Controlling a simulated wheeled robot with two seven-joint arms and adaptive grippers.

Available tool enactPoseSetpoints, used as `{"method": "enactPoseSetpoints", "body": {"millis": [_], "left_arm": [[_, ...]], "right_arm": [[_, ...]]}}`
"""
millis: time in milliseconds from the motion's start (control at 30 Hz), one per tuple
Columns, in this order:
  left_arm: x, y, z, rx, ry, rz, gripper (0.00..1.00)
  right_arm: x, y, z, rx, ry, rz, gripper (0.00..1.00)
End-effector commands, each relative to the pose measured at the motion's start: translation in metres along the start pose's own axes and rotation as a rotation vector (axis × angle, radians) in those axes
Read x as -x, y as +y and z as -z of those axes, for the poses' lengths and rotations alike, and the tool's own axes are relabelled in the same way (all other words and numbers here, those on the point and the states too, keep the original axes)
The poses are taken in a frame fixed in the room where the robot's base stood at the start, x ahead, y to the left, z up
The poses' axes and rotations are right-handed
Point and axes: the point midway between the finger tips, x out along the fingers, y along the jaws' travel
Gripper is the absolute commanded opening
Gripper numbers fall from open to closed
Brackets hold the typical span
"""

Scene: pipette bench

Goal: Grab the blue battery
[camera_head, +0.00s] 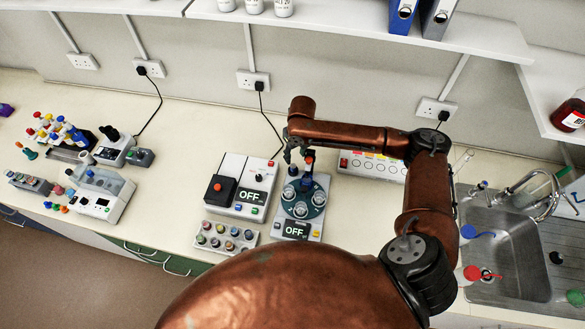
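A blue piece with an orange-red top (307,181) is at the back of a grey device (316,225) with round silver-and-teal fittings and an OFF display. It could be the blue battery, but it is too small to be sure. My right gripper (298,157) hangs at the end of the copper arm, pointing down just above and beside this piece. Its fingers are small and dark, and I cannot tell whether they touch or enclose it. A grey tray (224,247) left of the device holds several round-topped pieces of different colours. My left gripper is not in view.
A white unit (233,165) with a black block, red button and OFF display stands left of the device. A panel with coloured dots (373,165) is behind the arm. A sink (508,250) is at the right. Pipette gear (102,195) stands at the left.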

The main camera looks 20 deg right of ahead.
Motion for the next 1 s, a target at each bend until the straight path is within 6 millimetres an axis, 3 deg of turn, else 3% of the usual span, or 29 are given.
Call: {"method": "enactPoseSetpoints", "body": {"millis": [267,633,1000], "left_arm": [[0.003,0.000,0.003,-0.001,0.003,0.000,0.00],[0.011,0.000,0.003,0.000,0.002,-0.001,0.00],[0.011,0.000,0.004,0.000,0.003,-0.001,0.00]], "right_arm": [[-0.022,0.002,0.000,0.003,-0.001,-0.001,0.39],[-0.075,0.003,0.000,0.004,0.001,-0.001,0.39],[-0.081,0.003,-0.001,0.005,-0.002,0.000,0.35]]}}
